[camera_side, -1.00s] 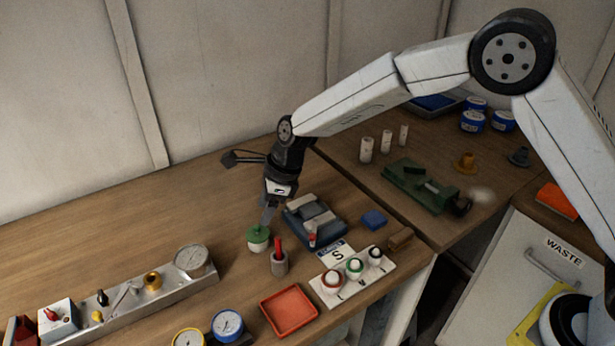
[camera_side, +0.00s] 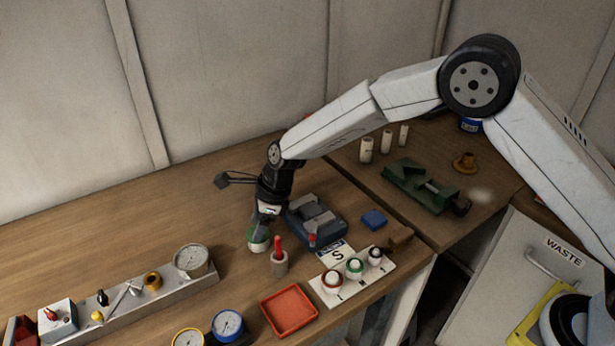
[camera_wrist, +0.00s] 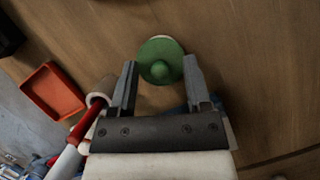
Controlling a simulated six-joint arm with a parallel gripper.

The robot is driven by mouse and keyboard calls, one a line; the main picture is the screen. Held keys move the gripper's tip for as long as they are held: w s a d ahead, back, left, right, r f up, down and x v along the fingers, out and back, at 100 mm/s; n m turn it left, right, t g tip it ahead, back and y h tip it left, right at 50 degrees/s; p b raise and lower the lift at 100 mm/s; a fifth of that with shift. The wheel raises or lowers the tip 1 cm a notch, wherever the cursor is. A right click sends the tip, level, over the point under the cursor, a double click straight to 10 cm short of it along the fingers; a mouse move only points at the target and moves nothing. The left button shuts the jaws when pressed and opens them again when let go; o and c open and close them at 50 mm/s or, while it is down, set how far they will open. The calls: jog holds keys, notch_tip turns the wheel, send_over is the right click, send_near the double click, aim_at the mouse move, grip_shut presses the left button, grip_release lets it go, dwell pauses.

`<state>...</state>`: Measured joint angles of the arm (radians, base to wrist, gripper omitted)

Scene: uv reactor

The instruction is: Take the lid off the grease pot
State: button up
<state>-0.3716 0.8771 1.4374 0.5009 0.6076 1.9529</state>
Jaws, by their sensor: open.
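The grease pot (camera_side: 254,246) is a small white pot standing upright on the wooden bench in the side view. Its green lid (camera_wrist: 160,60) with a round knob is on top, and it shows from above in the wrist view. My gripper (camera_side: 264,226) points down at the pot and partly covers the lid in the side view. In the wrist view my gripper (camera_wrist: 160,64) is open, with one finger on each side of the lid's near part. I cannot tell whether the fingers touch the lid. Nothing is held.
A grey cup (camera_side: 279,264) with a red-handled tool stands close to the pot's right. A blue-grey block-like device (camera_side: 318,228) is just behind it. A red tray (camera_side: 289,309) and a white rack (camera_side: 350,275) with small pots are nearer. The bench left of the pot is clear.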

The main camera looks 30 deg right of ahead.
grip_shut()
jog(key=shift+r, duration=0.15)
jog(key=shift+r, duration=0.5)
notch_tip(320, 180, up, 2)
jog(key=s+d+r, duration=0.5)
jog(key=s+r, duration=0.4)
jog(key=s, duration=0.4)
jog(key=shift+r, duration=0.35)
